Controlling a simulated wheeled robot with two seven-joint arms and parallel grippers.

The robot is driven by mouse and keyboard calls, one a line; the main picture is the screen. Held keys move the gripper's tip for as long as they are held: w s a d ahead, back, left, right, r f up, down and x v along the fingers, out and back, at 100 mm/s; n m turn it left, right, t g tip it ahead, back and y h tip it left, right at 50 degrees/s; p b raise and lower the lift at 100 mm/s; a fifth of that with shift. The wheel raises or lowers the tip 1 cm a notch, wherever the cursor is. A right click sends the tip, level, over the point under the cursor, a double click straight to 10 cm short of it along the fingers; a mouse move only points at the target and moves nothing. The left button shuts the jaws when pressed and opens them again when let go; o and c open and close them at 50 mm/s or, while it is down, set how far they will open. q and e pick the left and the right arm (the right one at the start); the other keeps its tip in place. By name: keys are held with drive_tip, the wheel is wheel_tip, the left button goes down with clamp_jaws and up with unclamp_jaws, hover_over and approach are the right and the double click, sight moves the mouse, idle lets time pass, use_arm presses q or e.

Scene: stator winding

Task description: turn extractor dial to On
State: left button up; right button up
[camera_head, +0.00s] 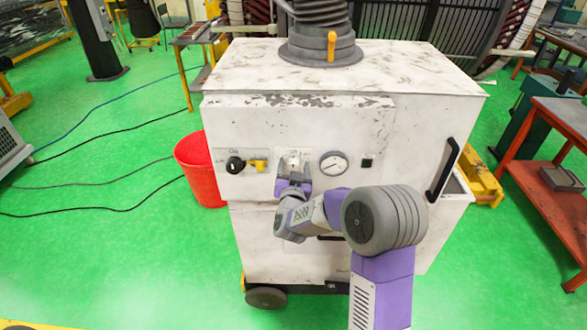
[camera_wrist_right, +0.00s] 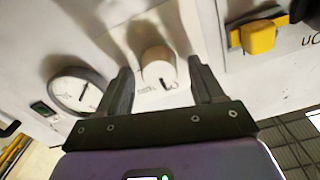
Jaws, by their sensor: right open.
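A small white round dial (camera_head: 294,163) is on the front panel of a worn white cabinet (camera_head: 300,130). It also shows in the right wrist view (camera_wrist_right: 158,68), with small unreadable marks beside it. My right gripper (camera_head: 293,183) is open in front of the panel. In the right wrist view its dark fingers (camera_wrist_right: 160,72) stand on either side of the white dial, with gaps showing. A black knob (camera_head: 235,165) with a yellow lever (camera_head: 257,166) is to the left on the panel, under a label that seems to read "On". My left gripper is not in view.
A round gauge (camera_head: 333,163) and a small dark switch (camera_head: 367,162) are right of the dial. A black handle (camera_head: 442,169) is on the cabinet's right edge. A red bucket (camera_head: 200,170) stands at the left. Green floor is clear at left, apart from cables.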

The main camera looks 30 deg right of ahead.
drive_tip(key=c, duration=1.1)
drive_tip(key=shift+o, duration=0.2)
drive_tip(key=shift+f+m+b, duration=0.1)
drive_tip(key=shift+m+b, duration=0.3)
drive_tip(key=shift+b, duration=0.35)
drive_tip(key=m+b, duration=0.4)
drive_tip(key=b, duration=0.1)
drive_tip(key=m+b, duration=0.4)
drive_tip(key=b, duration=0.2)
drive_tip(key=m+b, duration=0.4)
drive_tip(key=b, duration=0.2)
drive_tip(key=shift+s+d+f+m, duration=0.15)
drive_tip(key=shift+f+m, duration=0.1)
drive_tip(key=shift+m, duration=0.15)
drive_tip(key=shift+m+b, duration=1.9)
drive_tip(key=shift+m, duration=0.3)
drive_tip(key=shift+r, duration=0.1)
drive_tip(key=o, duration=1.1)
drive_tip(key=shift+c, duration=0.2)
